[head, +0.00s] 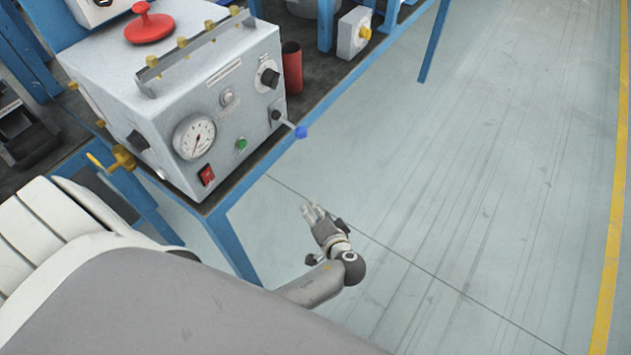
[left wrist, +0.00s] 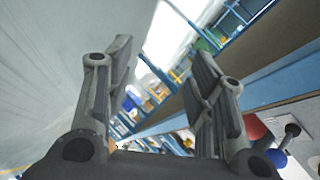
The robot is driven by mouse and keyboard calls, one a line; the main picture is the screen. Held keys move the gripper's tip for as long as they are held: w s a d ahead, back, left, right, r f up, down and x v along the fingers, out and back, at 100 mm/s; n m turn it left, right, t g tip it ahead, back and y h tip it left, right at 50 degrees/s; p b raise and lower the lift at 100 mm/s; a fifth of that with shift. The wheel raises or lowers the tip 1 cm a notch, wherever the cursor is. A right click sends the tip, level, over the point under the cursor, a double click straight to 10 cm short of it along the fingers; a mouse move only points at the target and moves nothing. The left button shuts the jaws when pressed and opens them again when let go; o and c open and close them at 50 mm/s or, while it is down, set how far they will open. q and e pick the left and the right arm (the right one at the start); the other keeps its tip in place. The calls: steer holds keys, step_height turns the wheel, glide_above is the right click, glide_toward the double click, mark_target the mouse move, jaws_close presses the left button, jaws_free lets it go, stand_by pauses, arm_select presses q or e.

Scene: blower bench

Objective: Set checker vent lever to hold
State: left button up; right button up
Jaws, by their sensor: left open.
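The checker is a light grey box (head: 235,125) on the bench, with a gauge, a red switch and a green button on its front. Its vent lever (head: 288,123) sticks out from the right of the front, ending in a blue ball. No lever label is readable. The blue ball also shows at the lower right of the left wrist view (left wrist: 277,159). My left gripper (head: 312,210) is open and empty, below and apart from the lever, out past the bench edge. In the left wrist view its fingers (left wrist: 163,58) are spread with nothing between them. My right gripper is not seen.
The blue bench edge (head: 330,101) runs beside the checker. A red cup (head: 292,68) stands behind the lever, beside the box. A yellow-handled valve (head: 121,158) sits at the left. A white box with a yellow knob (head: 353,33) is farther back. The floor at right is clear.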

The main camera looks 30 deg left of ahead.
arm_select(q)
steer(key=shift+s+f+m+g+h, duration=0.15)
steer(key=shift+s+f, duration=0.15)
steer(key=shift+f, duration=0.3)
steer(key=shift+s+f+m+g+h, duration=0.15)
steer(key=shift+s+f, duration=0.1)
steer(key=shift+f, duration=0.3)
steer(key=shift+c, duration=0.4)
